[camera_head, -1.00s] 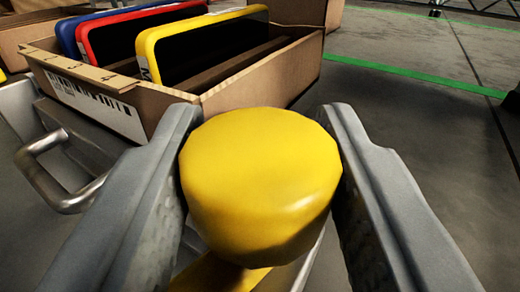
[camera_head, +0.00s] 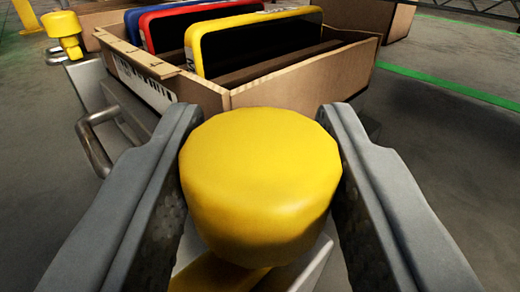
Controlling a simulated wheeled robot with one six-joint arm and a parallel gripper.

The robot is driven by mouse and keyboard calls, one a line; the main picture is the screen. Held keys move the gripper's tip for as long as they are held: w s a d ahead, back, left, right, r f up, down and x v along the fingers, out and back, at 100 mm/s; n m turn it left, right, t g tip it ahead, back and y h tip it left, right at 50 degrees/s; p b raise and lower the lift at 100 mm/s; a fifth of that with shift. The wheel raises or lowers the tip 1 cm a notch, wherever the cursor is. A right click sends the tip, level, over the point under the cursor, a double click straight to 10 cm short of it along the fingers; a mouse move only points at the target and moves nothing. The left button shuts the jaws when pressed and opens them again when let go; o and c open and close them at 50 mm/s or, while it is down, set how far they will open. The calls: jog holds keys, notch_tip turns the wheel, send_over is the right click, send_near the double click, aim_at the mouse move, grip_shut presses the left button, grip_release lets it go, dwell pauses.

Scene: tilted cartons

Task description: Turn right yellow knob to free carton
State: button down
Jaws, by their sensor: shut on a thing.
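A large yellow knob (camera_head: 260,185) fills the lower middle of the view. My gripper (camera_head: 258,150) is shut on it, one grey finger on each side. A yellow arm or lever shows below the knob, partly hidden by it. The open cardboard carton (camera_head: 300,85) stands just beyond the knob, tilted. It holds a blue, a red and a yellow framed dark item (camera_head: 255,40). A second yellow knob (camera_head: 63,30) shows at the upper left, beside the carton's far corner.
A metal handle (camera_head: 95,140) sticks out of the grey holder left of my gripper. Another carton (camera_head: 385,15) stands behind at the upper right. Grey floor with a green line (camera_head: 450,87) lies open on the right. A yellow post (camera_head: 25,14) is at the far left.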

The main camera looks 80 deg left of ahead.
jog(key=c, duration=0.9)
grip_release()
jog(key=shift+a, duration=0.1)
jog(key=v, duration=1.2)
jog(key=shift+w, duration=0.1)
